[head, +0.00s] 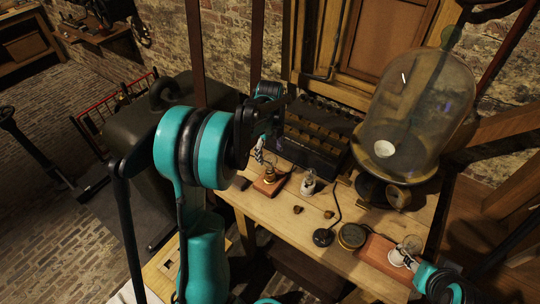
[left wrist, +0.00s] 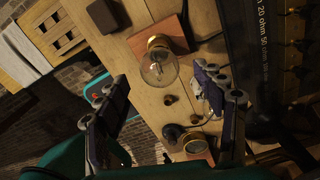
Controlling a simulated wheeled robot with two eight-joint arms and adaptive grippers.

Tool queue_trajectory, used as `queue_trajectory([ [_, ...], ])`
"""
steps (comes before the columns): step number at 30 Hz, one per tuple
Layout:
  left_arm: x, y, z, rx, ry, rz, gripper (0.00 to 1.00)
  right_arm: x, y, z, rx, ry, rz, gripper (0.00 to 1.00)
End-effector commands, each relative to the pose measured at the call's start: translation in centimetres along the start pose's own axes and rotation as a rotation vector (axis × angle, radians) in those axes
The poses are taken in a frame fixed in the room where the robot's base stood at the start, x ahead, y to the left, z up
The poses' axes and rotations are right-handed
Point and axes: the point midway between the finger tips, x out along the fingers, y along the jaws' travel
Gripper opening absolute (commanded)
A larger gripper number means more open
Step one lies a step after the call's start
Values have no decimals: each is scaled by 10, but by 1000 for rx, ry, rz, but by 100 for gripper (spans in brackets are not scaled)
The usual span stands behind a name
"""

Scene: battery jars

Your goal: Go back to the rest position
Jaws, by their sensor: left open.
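My left gripper (head: 262,150) is above the back left of the wooden table. In the left wrist view its two fingers (left wrist: 162,88) are spread apart with nothing held between them. Beyond them, a clear glass bulb (left wrist: 158,68) with a brass collar sits on a reddish wooden block (left wrist: 172,34); in the head view the block (head: 268,186) is just below the gripper. My right gripper (head: 412,246) is at the lower right of the head view, by a wooden board; its jaw state is unclear.
The table (head: 265,215) carries a white-based piece (head: 308,187), small dark knobs (head: 298,210), a black disc (head: 322,237) and a brass-rimmed disc (head: 352,236). A dark box (head: 310,150) stands behind. A glass bell jar (head: 415,110) stands on the right. A dark cabinet (head: 150,130) is at left.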

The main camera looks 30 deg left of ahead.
Motion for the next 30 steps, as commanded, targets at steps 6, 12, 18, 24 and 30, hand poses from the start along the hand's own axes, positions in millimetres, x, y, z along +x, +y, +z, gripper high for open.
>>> queue_trajectory([
  [6, -49, 0, 0, 0, 0, 0, 69, 0, 0, 0, 0, 0, 0, 40],
  [12, -85, 0, 0, 0, 0, 0, 69, 0, 0, 0, 0, 0, 0, 40],
  [18, -99, 0, 0, 0, 0, 0, 69, 0, 0, 0, 0, 0, 0, 40],
  [24, -101, 2, -4, -23, -4, -6, 69, 1, 0, 0, 0, 0, 0, 40],
  [30, -112, 19, -45, -308, -41, -97, 69, 7, 0, 5, 0, 0, 0, 40],
])
